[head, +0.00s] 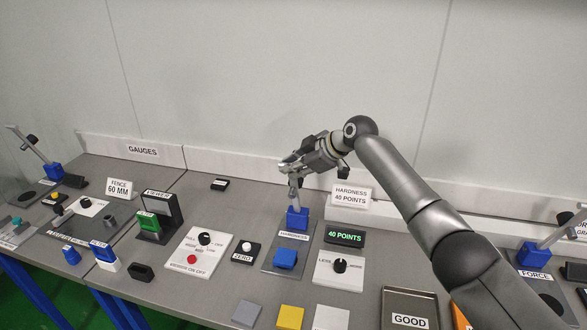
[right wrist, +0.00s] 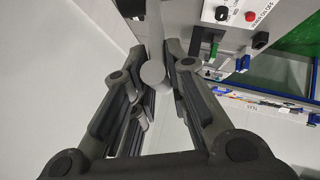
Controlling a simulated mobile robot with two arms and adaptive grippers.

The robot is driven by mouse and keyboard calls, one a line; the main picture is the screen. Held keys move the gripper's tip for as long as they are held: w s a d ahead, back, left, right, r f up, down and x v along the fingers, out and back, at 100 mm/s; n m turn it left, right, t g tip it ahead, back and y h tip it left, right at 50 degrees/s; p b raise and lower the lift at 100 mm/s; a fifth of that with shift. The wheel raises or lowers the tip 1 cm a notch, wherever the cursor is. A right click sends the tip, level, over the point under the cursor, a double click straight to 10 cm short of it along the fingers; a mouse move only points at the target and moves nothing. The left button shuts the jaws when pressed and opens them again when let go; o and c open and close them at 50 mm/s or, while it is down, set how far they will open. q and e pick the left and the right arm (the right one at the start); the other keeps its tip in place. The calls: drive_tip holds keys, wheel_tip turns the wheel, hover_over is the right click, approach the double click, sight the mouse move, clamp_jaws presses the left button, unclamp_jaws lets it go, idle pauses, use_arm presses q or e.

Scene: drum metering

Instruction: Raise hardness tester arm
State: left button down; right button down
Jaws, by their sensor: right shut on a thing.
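The hardness tester stands on a grey plate labelled HARDNESS (head: 270,262). It has a blue pivot block (head: 297,218), and a short grey length of its arm (head: 294,190) rises steeply from that block. My right gripper (head: 291,168) is at the top of this arm and shut on it, hiding its upper end in the head view. In the right wrist view the grey arm (right wrist: 154,35) with a round knob end (right wrist: 153,73) lies between my fingers. A blue block (head: 285,258) sits on the front of the plate. My left gripper is not in view.
The green display (head: 345,236) reads 40 POINTS, with a LESS/MORE knob panel (head: 340,268) below it. A HARDNESS sign (head: 351,195) stands just right of the tester. A ZERO button box (head: 245,251) is at its left, and a GOOD tray (head: 409,310) is front right.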

drive_tip(key=shift+w+d, duration=0.1)
drive_tip(key=shift+d, duration=0.05)
drive_tip(key=c, duration=1.6)
unclamp_jaws()
drive_tip(key=shift+o, duration=0.8)
drive_tip(key=shift+w+f, duration=0.1)
drive_tip(key=shift+w, duration=0.1)
drive_tip(key=shift+s, duration=0.15)
drive_tip(key=v, duration=1.2)
